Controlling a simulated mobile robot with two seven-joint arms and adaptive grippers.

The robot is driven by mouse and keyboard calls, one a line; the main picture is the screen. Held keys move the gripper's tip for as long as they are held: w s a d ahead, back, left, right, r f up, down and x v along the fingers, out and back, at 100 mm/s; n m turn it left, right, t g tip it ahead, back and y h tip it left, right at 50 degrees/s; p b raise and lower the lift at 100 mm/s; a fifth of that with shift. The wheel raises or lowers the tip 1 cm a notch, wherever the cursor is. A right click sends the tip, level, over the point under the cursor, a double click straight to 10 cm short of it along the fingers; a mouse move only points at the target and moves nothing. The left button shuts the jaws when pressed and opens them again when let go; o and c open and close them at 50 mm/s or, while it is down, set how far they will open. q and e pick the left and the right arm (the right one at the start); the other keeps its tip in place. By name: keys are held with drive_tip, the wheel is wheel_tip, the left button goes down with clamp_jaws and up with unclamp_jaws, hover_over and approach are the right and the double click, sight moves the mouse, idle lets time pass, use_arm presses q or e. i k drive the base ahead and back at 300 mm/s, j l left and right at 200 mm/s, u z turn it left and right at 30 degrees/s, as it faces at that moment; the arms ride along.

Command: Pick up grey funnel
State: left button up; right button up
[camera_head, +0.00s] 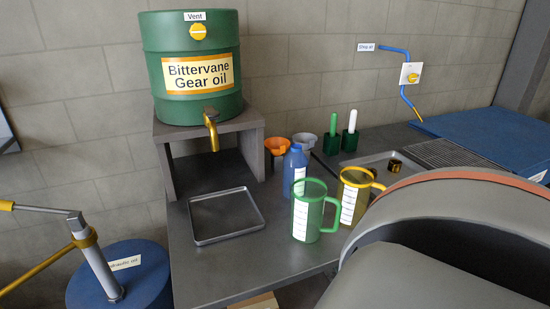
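The grey funnel (304,141) stands on the grey workbench (190,266), behind the blue bottle and right of an orange funnel (277,146). Its wide rim shows. Its lower part is partly hidden by the blue bottle (295,168). Neither of my grippers is in the head view.
A green jug (313,212) and a yellow jug (353,200) stand in front of the funnels. A shallow tray (226,215) lies at left, below the green oil drum (192,68) on its stand.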

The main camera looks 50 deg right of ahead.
sight(308, 141)
drive_tip(key=k+z, duration=0.1)
drive_tip(key=k, duration=0.5)
drive_tip(key=z, duration=1.4)
drive_tip(key=j+z, duration=0.25)
drive_tip(key=k+j+z, duration=0.1)
drive_tip(key=j+z, duration=0.15)
drive_tip(key=j, duration=0.15)
drive_tip(key=i+j, duration=0.4)
drive_tip(key=k, duration=0.5)
drive_tip(key=i+l+u, duration=0.15)
drive_tip(key=l, duration=0.5)
drive_tip(key=i+l+u, duration=0.2)
drive_tip(key=l, duration=0.45)
drive_tip(key=i+l+u, duration=0.15)
drive_tip(key=l, duration=0.55)
drive_tip(key=l+u, duration=0.2)
drive_tip(key=l, duration=0.5)
